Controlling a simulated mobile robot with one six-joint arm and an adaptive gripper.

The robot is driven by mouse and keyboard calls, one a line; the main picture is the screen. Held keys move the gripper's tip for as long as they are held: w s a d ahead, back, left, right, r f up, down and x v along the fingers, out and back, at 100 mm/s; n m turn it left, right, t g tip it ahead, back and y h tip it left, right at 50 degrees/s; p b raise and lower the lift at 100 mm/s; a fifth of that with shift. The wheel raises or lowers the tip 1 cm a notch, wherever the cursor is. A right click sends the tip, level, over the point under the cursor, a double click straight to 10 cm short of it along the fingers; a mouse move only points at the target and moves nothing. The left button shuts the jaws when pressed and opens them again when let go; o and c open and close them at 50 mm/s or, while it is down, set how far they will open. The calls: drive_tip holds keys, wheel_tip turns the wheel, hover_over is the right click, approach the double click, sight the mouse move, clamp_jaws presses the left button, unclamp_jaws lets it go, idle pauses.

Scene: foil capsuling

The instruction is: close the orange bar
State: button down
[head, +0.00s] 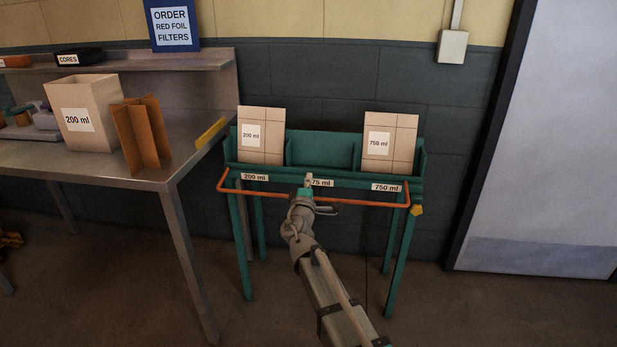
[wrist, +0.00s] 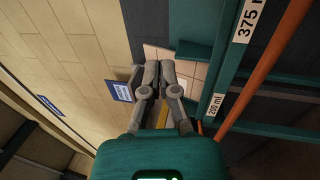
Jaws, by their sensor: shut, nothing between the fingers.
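The orange bar (head: 255,197) runs across the front of the green rack (head: 320,153), just below its labels, with bent ends at both sides. In the wrist view the bar (wrist: 267,65) crosses the right side diagonally, apart from my fingertips. My gripper (head: 309,178) is in front of the rack's middle, covering part of the middle label and the bar behind it. In the wrist view my gripper (wrist: 160,68) has its grey fingertips together with nothing between them. I cannot tell from the head view whether my gripper touches the bar.
Cartons marked 200 ml (head: 262,150) and 750 ml (head: 390,158) stand in the rack's left and right bays; the middle bay looks empty. A metal table (head: 170,178) with an open box (head: 88,98) and cardboard divider (head: 143,148) stands left. Floor is clear right of the rack.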

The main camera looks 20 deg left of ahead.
drive_tip(key=p+x, duration=0.2)
drive_tip(key=x, duration=1)
drive_tip(key=shift+w+r+p, duration=0.2)
drive_tip(key=shift+w+p, duration=0.05)
drive_tip(key=shift+p, duration=0.1)
drive_tip(key=shift+s+a+f, duration=0.1)
drive_tip(key=shift+s, duration=0.05)
idle(1.2)
drive_tip(key=b+v, duration=0.3)
drive_tip(key=v, duration=1)
drive_tip(key=w+d+f+m+g+h, duration=0.1)
drive_tip(key=d+m+h, duration=0.4)
drive_tip(key=d, duration=0.8)
drive_tip(key=w+d+f+m+g+h+p, duration=0.1)
drive_tip(key=d+f+m+g+h, duration=0.3)
drive_tip(key=d, duration=1)
drive_tip(key=shift+w+d+f+m+h, duration=0.2)
drive_tip(key=shift+w+f+m+h, duration=0.5)
drive_tip(key=shift+m, duration=0.8)
drive_tip(key=shift+s, duration=0.15)
